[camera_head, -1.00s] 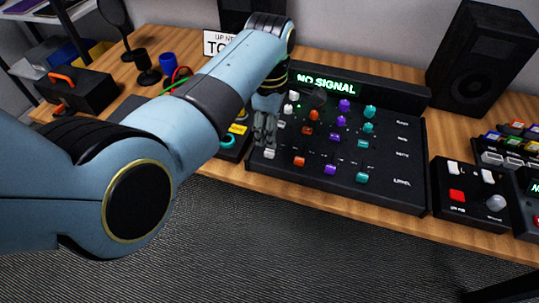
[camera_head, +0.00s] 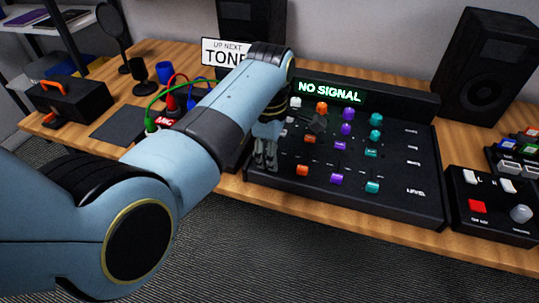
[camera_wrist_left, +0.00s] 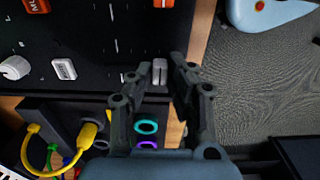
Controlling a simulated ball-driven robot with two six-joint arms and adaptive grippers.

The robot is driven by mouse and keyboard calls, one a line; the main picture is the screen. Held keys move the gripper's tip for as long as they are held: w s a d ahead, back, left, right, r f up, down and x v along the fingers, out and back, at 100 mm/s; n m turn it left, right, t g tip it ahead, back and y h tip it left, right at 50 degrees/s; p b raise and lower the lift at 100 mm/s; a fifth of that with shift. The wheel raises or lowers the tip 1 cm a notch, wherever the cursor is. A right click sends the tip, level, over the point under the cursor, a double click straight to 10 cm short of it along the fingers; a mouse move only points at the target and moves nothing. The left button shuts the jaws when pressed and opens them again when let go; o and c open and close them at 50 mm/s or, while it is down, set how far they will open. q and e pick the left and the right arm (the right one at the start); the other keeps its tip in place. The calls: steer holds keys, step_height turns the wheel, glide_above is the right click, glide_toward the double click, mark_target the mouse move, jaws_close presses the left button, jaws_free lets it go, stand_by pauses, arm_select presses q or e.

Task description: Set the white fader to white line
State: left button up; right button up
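The white fader (camera_wrist_left: 160,72) is a small cap near the front edge of the black mixer console (camera_head: 402,200). In the left wrist view it stands between the fingertips of my left gripper (camera_wrist_left: 162,62). The fingers look slightly apart around it; a firm grip is not clear. In the head view my left gripper (camera_head: 265,158) points down at the console's front left and hides the fader. Short pale marks (camera_wrist_left: 116,45) show on the panel beside the fader's track; I cannot tell which is the white line. My right gripper is out of view.
Orange (camera_head: 302,170), purple (camera_head: 336,178) and teal (camera_head: 372,187) faders stand in neighbouring columns. A white cap (camera_wrist_left: 63,70) and white round knob (camera_wrist_left: 15,67) lie farther up the white column. A smaller black box (camera_head: 490,205) is at the right. Cables (camera_head: 150,105) lie left.

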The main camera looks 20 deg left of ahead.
arm_select(q)
jaws_close()
steer(key=w+b, duration=0.2)
steer(key=w, duration=0.2)
steer(key=shift+f+b, duration=0.25)
steer(key=shift+b, duration=0.15)
steer(key=shift+w+r, duration=0.1)
steer(key=shift+w, duration=0.15)
steer(key=shift+r, duration=0.1)
steer(key=o, duration=0.6)
jaws_free()
